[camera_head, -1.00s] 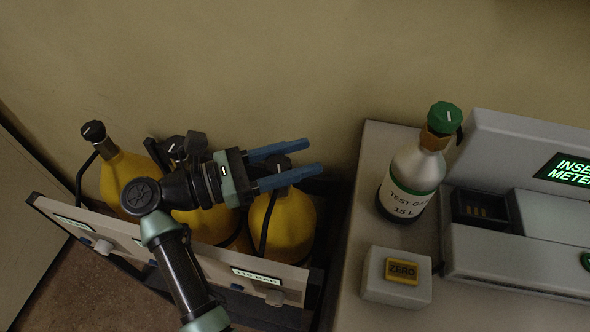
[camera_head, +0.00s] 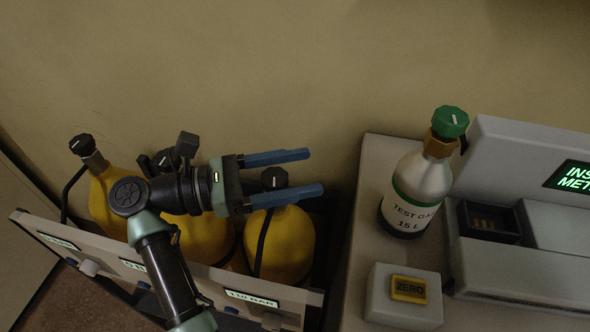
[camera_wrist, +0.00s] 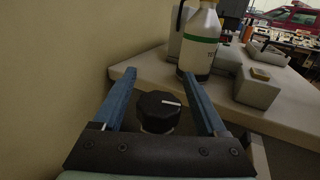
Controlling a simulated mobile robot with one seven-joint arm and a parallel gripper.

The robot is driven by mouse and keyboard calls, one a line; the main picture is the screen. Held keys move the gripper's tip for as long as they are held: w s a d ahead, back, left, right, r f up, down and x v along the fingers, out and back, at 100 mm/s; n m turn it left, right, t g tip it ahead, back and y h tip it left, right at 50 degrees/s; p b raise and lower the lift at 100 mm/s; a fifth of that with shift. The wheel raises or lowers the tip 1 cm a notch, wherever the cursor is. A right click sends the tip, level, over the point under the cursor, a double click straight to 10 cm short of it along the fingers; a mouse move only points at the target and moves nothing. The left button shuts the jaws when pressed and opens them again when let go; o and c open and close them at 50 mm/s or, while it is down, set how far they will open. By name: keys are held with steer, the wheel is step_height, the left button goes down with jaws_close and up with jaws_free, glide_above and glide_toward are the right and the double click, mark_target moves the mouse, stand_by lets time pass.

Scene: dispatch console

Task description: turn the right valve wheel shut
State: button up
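The right yellow cylinder (camera_head: 288,246) stands in an open drawer and has a black valve wheel (camera_head: 274,178) with a white mark on top. My gripper (camera_head: 315,172) is open and points right, with its two blue fingers on either side of that wheel in the head view. In the wrist view the wheel (camera_wrist: 159,110) shows between the fingers, near the palm, with gaps on both sides. No finger visibly touches it. My arm partly hides the middle cylinder (camera_head: 205,238). The left cylinder's wheel (camera_head: 82,145) is in clear view.
A console counter (camera_head: 352,265) stands right of the drawer. On it are a test gas bottle (camera_head: 421,178) with a green knob and a box with a yellow ZERO button (camera_head: 409,289). The drawer front (camera_head: 110,258) carries pressure displays. The wall (camera_head: 270,70) is close behind.

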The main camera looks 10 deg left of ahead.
stand_by(0.4)
steer(key=b+v, duration=0.2)
steer(key=v, duration=1.1)
